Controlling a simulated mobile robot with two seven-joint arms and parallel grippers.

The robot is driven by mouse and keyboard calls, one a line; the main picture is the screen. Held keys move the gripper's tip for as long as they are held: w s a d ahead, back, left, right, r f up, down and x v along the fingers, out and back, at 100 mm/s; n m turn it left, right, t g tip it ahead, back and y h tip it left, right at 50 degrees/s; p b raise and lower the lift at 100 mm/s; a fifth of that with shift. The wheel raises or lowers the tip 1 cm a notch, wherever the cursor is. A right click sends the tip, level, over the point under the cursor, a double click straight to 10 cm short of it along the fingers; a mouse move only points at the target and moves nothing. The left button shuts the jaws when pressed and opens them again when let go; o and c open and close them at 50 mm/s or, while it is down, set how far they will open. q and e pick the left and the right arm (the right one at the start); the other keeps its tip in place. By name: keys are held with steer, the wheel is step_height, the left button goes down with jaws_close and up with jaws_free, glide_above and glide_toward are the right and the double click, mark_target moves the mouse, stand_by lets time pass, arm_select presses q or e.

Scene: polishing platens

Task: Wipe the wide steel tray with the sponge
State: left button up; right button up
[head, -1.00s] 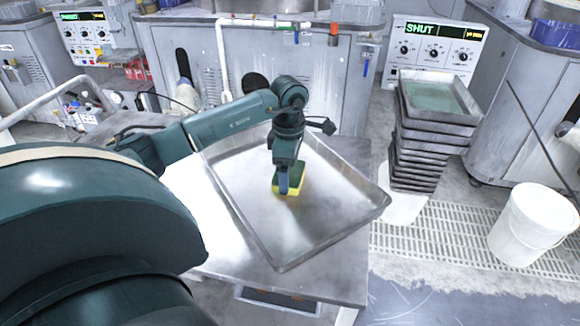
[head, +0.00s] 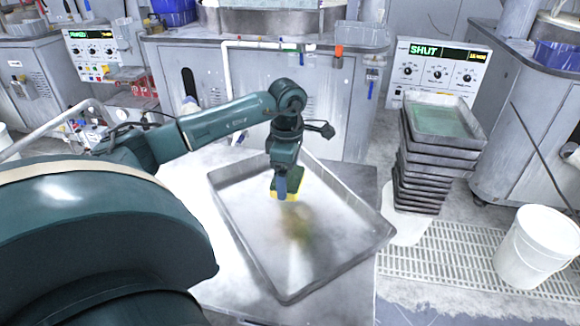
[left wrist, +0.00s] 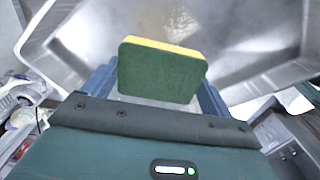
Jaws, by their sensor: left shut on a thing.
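The sponge (head: 293,186), dark green with a yellow layer, is between the fingers of my left gripper (head: 282,184), which is shut on it. The sponge (left wrist: 162,72) also shows in the left wrist view, its green face toward the camera and the yellow edge at the top. The wide steel tray (head: 245,240) lies on a steel table below. The sponge is over the tray's far half and appears held above its floor. A brownish-yellow smear (head: 300,228) shows on the tray floor in front of the sponge. My right gripper is not in view.
The table (head: 350,285) has bare steel around the tray. A control box (head: 438,70) reading SHUT and grey cabinets (head: 340,110) are behind.

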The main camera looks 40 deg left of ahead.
arm_select(q)
steer(key=shift+r+p, duration=0.7)
steer(key=shift+r, duration=0.7)
